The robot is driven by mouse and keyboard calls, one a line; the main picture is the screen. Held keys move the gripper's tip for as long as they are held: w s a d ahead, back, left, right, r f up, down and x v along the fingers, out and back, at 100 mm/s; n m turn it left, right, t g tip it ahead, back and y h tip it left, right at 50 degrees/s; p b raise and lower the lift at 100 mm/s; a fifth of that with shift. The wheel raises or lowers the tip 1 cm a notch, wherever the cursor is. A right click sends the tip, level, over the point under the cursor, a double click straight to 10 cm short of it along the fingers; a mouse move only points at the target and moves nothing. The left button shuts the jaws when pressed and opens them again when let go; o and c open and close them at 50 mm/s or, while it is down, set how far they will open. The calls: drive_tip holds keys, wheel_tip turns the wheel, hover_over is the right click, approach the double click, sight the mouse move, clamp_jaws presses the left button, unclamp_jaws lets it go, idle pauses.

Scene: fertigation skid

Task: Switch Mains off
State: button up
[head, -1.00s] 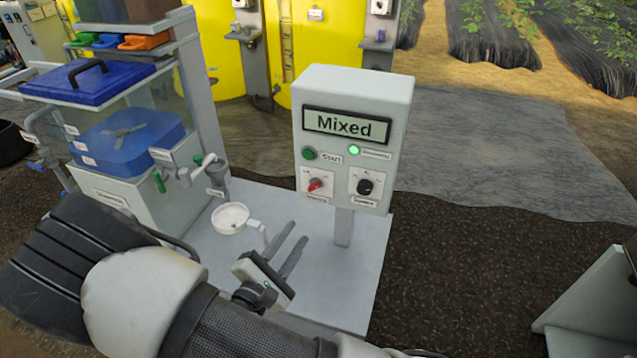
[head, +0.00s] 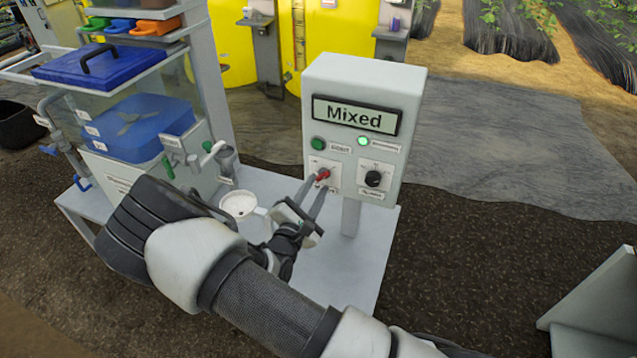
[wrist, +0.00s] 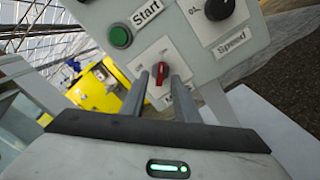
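The red rotary switch (head: 323,174) sits on a white plate at the lower left of the control box (head: 404,100). Its label below is mostly hidden by my fingers. The switch also shows in the wrist view (wrist: 160,69). My gripper (head: 318,184) points at it from the front left, with the fingers apart. In the wrist view the fingertips (wrist: 160,78) stand one on each side of the red handle, with a gap left on both sides. I cannot tell if either finger touches it. The display reads "Mixed".
The green Start button (wrist: 120,36) is just above the switch, and the black Speed knob (head: 373,179) is to its right. A green lamp (head: 363,141) is lit. A white funnel cup (head: 238,203) and the tank with blue liquid (head: 130,128) stand left.

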sight(323, 176)
drive_tip(key=shift+x, duration=1.25)
clamp_jaws()
